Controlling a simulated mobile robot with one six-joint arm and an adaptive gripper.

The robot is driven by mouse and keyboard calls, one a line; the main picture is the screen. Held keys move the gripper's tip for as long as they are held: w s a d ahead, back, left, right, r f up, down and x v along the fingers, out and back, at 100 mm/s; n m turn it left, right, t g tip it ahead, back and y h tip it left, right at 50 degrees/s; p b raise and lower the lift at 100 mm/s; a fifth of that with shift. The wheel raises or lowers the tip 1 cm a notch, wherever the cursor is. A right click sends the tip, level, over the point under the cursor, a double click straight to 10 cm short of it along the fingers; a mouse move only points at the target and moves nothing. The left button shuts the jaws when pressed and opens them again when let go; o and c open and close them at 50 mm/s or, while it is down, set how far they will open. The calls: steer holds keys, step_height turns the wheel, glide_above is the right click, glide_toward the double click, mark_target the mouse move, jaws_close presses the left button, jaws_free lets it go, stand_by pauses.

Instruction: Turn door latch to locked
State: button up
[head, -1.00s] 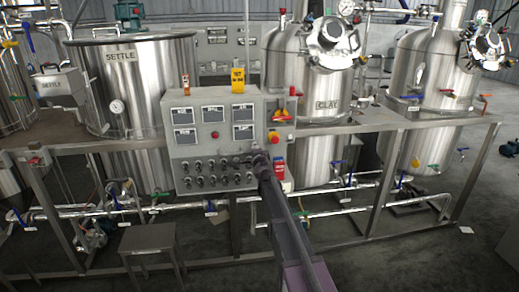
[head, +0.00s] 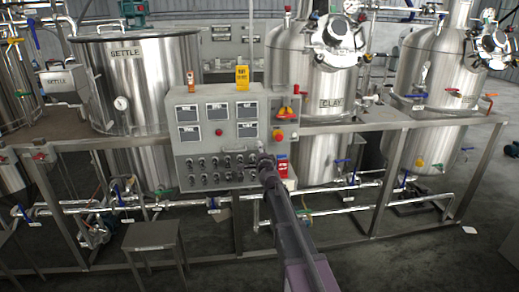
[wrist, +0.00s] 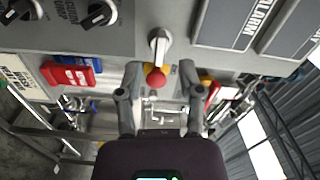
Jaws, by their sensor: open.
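A silver lever-shaped latch (wrist: 159,45) sits near the edge of the grey control panel (wrist: 110,35) in the wrist view. The lever lies in line with the gap between my fingers, beyond their tips. My gripper (wrist: 160,72) is open with nothing between its fingers; the latch looks clear of both. In the head view my gripper (head: 264,160) is at the lower right of the panel (head: 181,160). There I cannot make out the latch, as it is small or hidden by my gripper.
A red button (wrist: 156,78) on yellow shows past the latch in the wrist view. Red tags (wrist: 70,73) hang beside the panel. In the head view a red-yellow switch (head: 286,113) is above, black knobs (head: 215,162) are left, and a metal stool (head: 152,236) stands below.

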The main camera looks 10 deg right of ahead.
steer(key=s, duration=0.7)
stand_by(0.3)
steer(key=s+a+f+n+g+y, duration=0.75)
steer(key=s+f+n, duration=0.25)
steer(key=s+n, duration=0.35)
steer(key=s+d+f+g+h, duration=0.2)
steer(key=s+d+f+g, duration=0.1)
steer(key=s, duration=0.3)
steer(key=s+d+f+n+g+h, duration=0.1)
steer(key=s+d+f+g+h, duration=0.1)
steer(key=s, duration=0.5)
steer(key=s+d+f+n+g+h, duration=0.1)
steer(key=s+d+f+g+h, duration=0.2)
steer(key=s, duration=0.4)
steer(key=shift+d+f+g, duration=0.3)
steer(key=shift+d+g, duration=0.2)
steer(key=shift+g, duration=0.75)
steer(key=shift+s+n+h, duration=0.2)
steer(key=shift+n+h, duration=0.05)
